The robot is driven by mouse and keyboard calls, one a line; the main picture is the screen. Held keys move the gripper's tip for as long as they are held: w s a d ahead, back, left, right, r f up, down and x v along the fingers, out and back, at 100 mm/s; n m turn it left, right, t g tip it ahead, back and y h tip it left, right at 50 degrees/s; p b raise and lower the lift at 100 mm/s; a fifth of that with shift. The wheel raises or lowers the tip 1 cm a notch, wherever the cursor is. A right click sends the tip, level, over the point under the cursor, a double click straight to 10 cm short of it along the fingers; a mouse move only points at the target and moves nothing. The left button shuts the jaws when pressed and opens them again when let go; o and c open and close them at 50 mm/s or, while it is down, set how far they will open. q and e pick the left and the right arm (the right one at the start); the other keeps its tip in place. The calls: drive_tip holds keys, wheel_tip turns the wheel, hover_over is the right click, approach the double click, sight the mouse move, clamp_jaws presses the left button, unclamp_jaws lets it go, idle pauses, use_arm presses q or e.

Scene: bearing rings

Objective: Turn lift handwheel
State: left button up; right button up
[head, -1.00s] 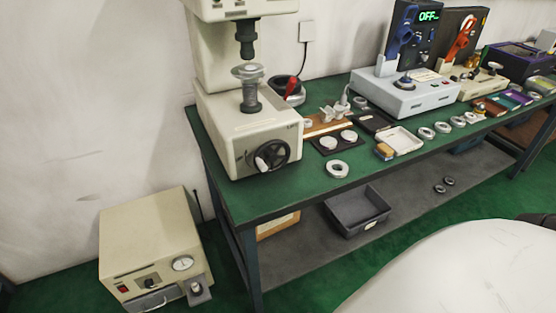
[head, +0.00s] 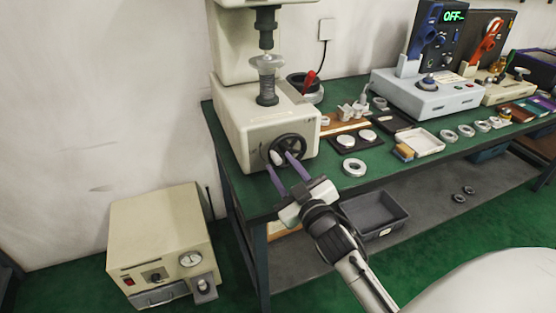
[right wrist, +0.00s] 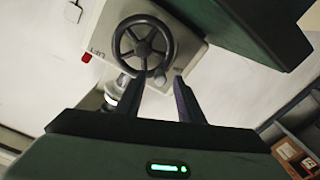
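The lift handwheel (head: 288,148) is a black spoked wheel on the front of the cream machine (head: 240,120). It also shows in the right wrist view (right wrist: 143,42), face on, with LIFT lettering beside it. Its small crank knob (right wrist: 158,75) sits at the rim, on the side towards my gripper. My right gripper (head: 280,160) is in front of the wheel with its two purple fingers apart. In the right wrist view the fingertips (right wrist: 158,80) lie on either side of the knob. I cannot tell if they touch it. My left gripper is not in view.
The green bench (head: 240,200) carries a white ring (head: 354,168), a white tray (head: 420,141) and a grey device (head: 425,95) reading OFF. A grey bin (head: 375,213) sits on the lower shelf. A cream box with a gauge (head: 160,245) stands on the floor left.

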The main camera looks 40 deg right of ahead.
sight(279, 163)
drive_tip(key=shift+x, duration=1.55)
drive_tip(key=shift+c, duration=0.5)
clamp_jaws()
drive_tip(key=n, duration=0.1)
drive_tip(key=f+n, duration=0.1)
drive_tip(key=n, duration=0.2)
drive_tip(key=shift+a+f, duration=0.15)
drive_tip(key=shift+f, duration=0.15)
drive_tip(key=shift+o, duration=0.5)
unclamp_jaws()
